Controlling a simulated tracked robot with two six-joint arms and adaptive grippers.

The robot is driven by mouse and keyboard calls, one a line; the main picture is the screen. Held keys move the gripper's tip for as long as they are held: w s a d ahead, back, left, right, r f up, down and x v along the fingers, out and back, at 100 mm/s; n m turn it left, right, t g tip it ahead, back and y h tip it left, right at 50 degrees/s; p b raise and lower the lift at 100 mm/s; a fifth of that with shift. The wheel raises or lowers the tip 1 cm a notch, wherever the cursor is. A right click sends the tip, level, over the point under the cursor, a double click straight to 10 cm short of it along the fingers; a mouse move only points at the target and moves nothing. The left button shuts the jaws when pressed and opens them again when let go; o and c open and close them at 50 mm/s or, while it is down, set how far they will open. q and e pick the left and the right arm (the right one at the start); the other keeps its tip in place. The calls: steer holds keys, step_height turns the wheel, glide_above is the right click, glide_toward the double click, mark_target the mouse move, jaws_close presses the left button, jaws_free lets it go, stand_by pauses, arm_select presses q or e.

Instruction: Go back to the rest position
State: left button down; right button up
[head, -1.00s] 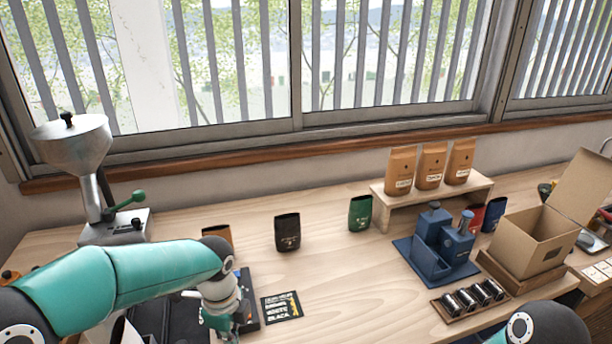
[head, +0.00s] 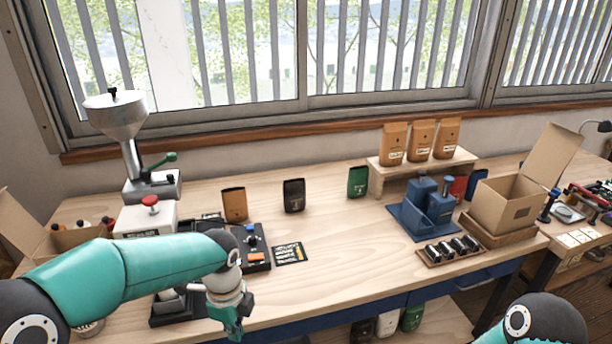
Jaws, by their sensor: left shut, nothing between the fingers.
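My left gripper (head: 232,322) hangs pointing down at the front edge of the workbench (head: 340,260), at the lower left of the head view. It is shut and nothing shows in it. My left arm reaches in from the left over a black tray (head: 165,312) and partly hides it. My right arm shows only as a rounded joint at the bottom right. My right gripper is out of view.
Coffee bags, brown (head: 234,204), black (head: 293,195) and green (head: 358,181), stand along the back. A steel grinder (head: 130,150) stands left. A blue press (head: 425,212), a tin rack (head: 450,249) and an open carton (head: 505,207) stand right. The bench's middle is clear.

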arm_select(q)
steer(key=s+a+f+n+g+h, duration=0.1)
steer(key=s+f+n+g, duration=0.1)
steer(key=s+f, duration=0.5)
steer(key=s+a+f+n+g, duration=0.15)
steer(key=s+f, duration=0.25)
steer(key=f, duration=0.4)
steer(key=s+d+f+n+h, duration=0.3)
steer(key=s+d+f+n, duration=0.2)
steer(key=s+f+n, duration=0.55)
steer(key=w+n+t, duration=0.1)
steer(key=n, duration=0.2)
steer(key=n+t, duration=0.1)
steer(key=n, duration=0.2)
steer(key=w+r+n+t, duration=0.1)
steer(key=n+t, duration=0.1)
steer(key=shift+w+a+n, duration=0.15)
steer(key=shift+w+n, duration=0.2)
steer(key=shift+n, duration=0.05)
